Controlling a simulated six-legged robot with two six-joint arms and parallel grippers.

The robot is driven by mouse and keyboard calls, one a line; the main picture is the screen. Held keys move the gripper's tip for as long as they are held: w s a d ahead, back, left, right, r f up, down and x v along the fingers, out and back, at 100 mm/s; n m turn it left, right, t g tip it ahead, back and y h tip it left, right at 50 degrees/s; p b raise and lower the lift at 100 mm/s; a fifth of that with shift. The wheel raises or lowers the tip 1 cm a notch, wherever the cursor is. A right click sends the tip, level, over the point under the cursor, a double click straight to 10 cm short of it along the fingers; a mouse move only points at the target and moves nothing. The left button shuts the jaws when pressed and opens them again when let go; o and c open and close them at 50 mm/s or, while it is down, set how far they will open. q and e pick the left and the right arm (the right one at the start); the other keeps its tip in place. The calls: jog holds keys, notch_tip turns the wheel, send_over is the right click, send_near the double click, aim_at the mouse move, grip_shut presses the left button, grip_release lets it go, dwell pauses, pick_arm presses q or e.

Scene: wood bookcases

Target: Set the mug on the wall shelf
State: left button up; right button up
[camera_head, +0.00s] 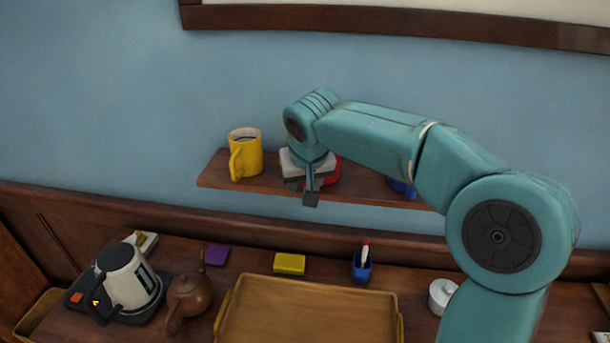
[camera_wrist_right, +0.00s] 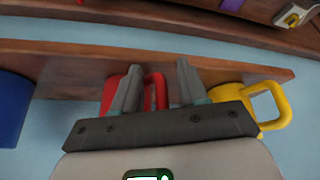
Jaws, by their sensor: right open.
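The wall shelf (camera_head: 222,182) is a brown wood board on the blue wall. A red mug (camera_head: 332,170) stands on it, mostly hidden behind my right gripper (camera_head: 304,192). In the right wrist view the red mug (camera_wrist_right: 113,88) shows behind the open fingers of my right gripper (camera_wrist_right: 158,66), with its handle between them. I cannot tell whether the fingers touch it. A yellow mug (camera_head: 246,155) with dark contents stands upright near the shelf's left end. A blue mug (camera_head: 400,188) is mostly hidden behind my right arm. My left gripper is not in view.
Below the shelf, the counter holds a kettle (camera_head: 127,279), a brown teapot (camera_head: 188,297), a wooden tray (camera_head: 307,287), a yellow sponge-like block (camera_head: 289,263), a blue pen cup (camera_head: 361,268) and a white lidded jar (camera_head: 441,295). The shelf is free between the yellow mug and my gripper.

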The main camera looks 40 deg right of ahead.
jog(key=shift+s+a+r, duration=0.1)
jog(key=shift+r, duration=0.45)
jog(key=v, duration=1.1)
jog(key=shift+s, duration=0.2)
jog(key=shift+w, duration=0.15)
